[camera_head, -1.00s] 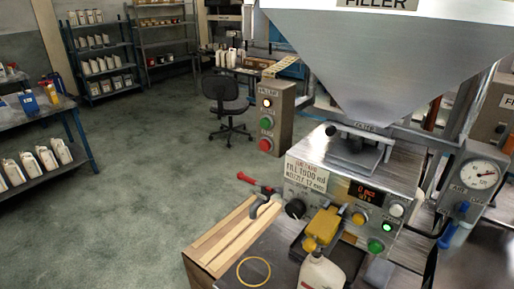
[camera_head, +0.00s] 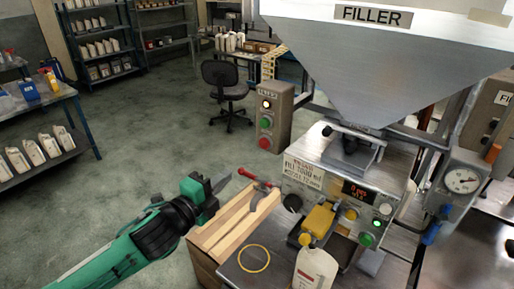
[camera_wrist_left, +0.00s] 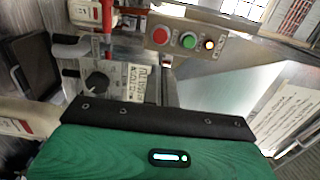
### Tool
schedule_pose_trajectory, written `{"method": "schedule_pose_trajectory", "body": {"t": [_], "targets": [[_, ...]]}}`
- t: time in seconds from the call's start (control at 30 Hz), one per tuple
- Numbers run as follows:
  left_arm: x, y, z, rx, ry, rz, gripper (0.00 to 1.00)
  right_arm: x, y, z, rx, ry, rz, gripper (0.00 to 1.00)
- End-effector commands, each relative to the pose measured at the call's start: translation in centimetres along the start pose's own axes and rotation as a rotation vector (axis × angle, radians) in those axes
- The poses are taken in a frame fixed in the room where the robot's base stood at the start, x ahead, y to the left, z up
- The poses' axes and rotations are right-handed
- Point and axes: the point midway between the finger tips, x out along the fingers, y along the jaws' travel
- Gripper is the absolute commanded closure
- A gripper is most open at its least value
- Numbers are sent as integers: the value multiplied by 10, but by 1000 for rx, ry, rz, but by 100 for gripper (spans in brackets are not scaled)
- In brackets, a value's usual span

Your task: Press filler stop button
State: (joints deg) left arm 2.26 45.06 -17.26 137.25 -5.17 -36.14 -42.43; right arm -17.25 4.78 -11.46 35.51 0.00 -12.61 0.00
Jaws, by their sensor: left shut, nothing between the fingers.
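The filler control box (camera_head: 275,125) is a tall post with a lit white lamp on top, a green button (camera_head: 265,123) in the middle and a red button (camera_head: 264,143) at the bottom. In the wrist view the same box lies sideways, with its red button (camera_wrist_left: 160,36) at the left end and the green button (camera_wrist_left: 189,40) beside it. My left gripper (camera_head: 222,184) is shut and empty, left of and below the box and apart from it. Its fingers are hard to make out in the wrist view. My right gripper is not in view.
The filler hopper (camera_head: 385,60) hangs over the filling machine (camera_head: 335,185) at right. A wooden crate (camera_head: 225,225) with a red-handled tool stands before it. A white bottle (camera_head: 315,268) and a yellow ring (camera_head: 254,259) are near the front. Open floor lies left of the box.

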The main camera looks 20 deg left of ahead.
Motion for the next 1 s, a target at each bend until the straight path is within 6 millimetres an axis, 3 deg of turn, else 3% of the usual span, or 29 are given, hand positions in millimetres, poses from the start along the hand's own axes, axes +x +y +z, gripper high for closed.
{"method": "schedule_pose_trajectory", "body": {"t": [0.47,1.0], "targets": [[10,-3,0,-3,-1,-2,100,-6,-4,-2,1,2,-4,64],[107,-5,0,-4,-1,0,100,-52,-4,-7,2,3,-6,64]]}}
